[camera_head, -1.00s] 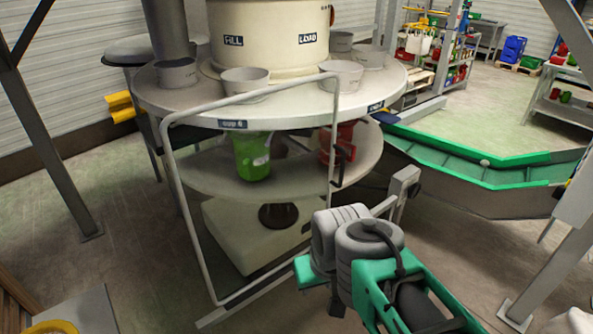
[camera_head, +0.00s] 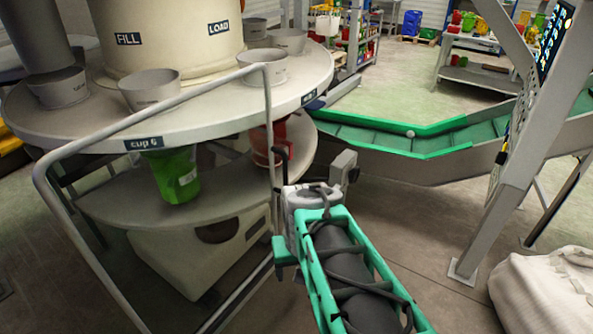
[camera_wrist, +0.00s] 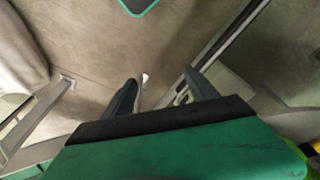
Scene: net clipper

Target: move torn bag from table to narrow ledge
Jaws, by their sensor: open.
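My gripper (camera_wrist: 163,86) is open in the wrist view. Its two dark fingers stand apart with bare floor beyond and nothing between them. In the head view my arm reaches forward to the right of the round table (camera_head: 225,125). I cannot make out any tear on a bag. I cannot tell which thing is the torn bag, or pick out the narrow ledge.
A bent metal rail (camera_head: 268,125) stands close to the left of my arm. A green-edged conveyor (camera_head: 385,141) runs behind it. A grey post (camera_head: 510,175) and a large pale sack (camera_head: 545,292) are at the right. Bare floor (camera_head: 415,225) lies between.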

